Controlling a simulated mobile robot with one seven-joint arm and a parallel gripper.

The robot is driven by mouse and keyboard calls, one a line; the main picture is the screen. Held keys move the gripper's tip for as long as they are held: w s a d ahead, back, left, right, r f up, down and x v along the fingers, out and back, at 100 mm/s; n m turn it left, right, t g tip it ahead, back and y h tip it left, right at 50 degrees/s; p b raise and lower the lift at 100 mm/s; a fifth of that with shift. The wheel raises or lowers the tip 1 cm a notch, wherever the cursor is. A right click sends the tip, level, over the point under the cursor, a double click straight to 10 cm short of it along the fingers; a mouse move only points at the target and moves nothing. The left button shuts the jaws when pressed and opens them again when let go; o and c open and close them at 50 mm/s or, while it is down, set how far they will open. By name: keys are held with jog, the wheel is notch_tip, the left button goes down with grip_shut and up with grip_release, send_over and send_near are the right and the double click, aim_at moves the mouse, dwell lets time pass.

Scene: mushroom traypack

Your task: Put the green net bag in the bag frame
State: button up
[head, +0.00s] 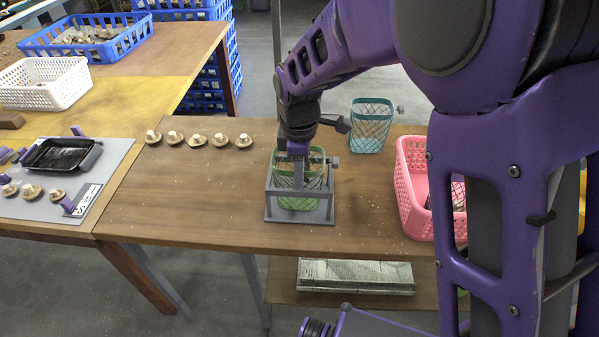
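The green net bag (283,166) is at the bag frame, upright, with its mesh showing between the frame's posts and its lower part (298,203) near the base plate. The grey bag frame (272,216) stands on the brown wooden table. My gripper (298,152) points down at the top of the bag and frame, at the bag's rim. The fingers are small and partly hidden by the wrist, so I cannot tell whether they are open or shut on the rim.
A teal net bag (371,138) stands behind right. A pink basket (412,205) is at the right. Several mushrooms (197,140) lie in a row at the back left. A black tray (62,154) sits on a grey mat (100,165) at the left. The table left of the frame is clear.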

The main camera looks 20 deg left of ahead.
jog(key=r, duration=0.4)
jog(key=r+p, duration=0.1)
jog(key=r, duration=0.3)
jog(key=r+p, duration=0.1)
jog(key=r, duration=0.3)
jog(key=shift+s+d+r, duration=0.1)
jog(key=shift+s+r, duration=0.1)
jog(key=shift+s, duration=0.1)
